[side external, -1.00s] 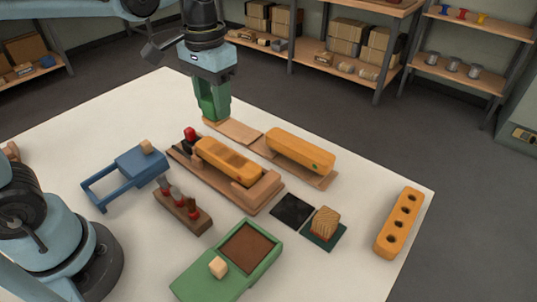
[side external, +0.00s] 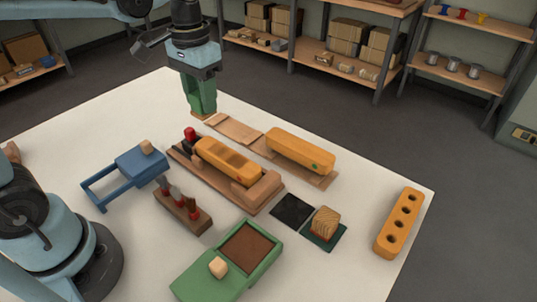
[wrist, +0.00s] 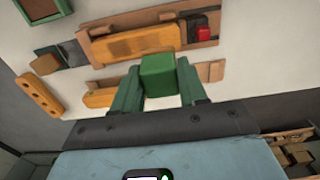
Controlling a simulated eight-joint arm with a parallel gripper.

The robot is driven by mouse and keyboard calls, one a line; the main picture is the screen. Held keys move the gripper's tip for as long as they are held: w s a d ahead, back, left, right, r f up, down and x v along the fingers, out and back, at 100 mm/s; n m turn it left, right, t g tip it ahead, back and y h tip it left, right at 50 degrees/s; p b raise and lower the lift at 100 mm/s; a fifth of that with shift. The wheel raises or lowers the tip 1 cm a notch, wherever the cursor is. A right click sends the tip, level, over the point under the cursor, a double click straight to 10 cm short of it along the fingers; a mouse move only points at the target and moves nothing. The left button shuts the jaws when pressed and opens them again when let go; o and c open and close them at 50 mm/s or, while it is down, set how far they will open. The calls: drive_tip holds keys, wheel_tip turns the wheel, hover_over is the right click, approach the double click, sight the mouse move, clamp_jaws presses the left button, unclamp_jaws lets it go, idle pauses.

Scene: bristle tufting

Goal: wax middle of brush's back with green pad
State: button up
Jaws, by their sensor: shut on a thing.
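My gripper (side external: 203,108) is shut on a small green block, seen between its green fingers in the wrist view (wrist: 158,75); it seems to be the green pad. A tan edge shows under the fingertips. One orange-brown brush body (side external: 228,160) lies in a wooden holder (side external: 262,192), with darker patches along its top; it also shows in the wrist view (wrist: 135,45). A second orange body (side external: 300,150), with a green and a red dot, lies on a flat board behind it. My gripper is left of that board's left end, apart from both bodies. The pad's underside is hidden.
A red-topped post (side external: 190,134) stands at the holder's left end. A blue stand (side external: 140,165), a tool rack (side external: 183,210), a green tray (side external: 262,268), a black square (side external: 292,209), a wood block (side external: 325,220) on a dark green square and an orange holed bar (side external: 398,222) stand around.

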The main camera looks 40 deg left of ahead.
drive_tip(key=shift+w+a+f, duration=0.15)
drive_tip(key=shift+w+f, duration=0.1)
drive_tip(key=shift+f, duration=4)
drive_tip(key=shift+d+f, duration=0.1)
drive_tip(key=shift+d, duration=3.65)
drive_tip(key=shift+a, duration=3.9)
drive_tip(key=shift+d+r, duration=0.15)
drive_tip(key=shift+r, duration=3.8)
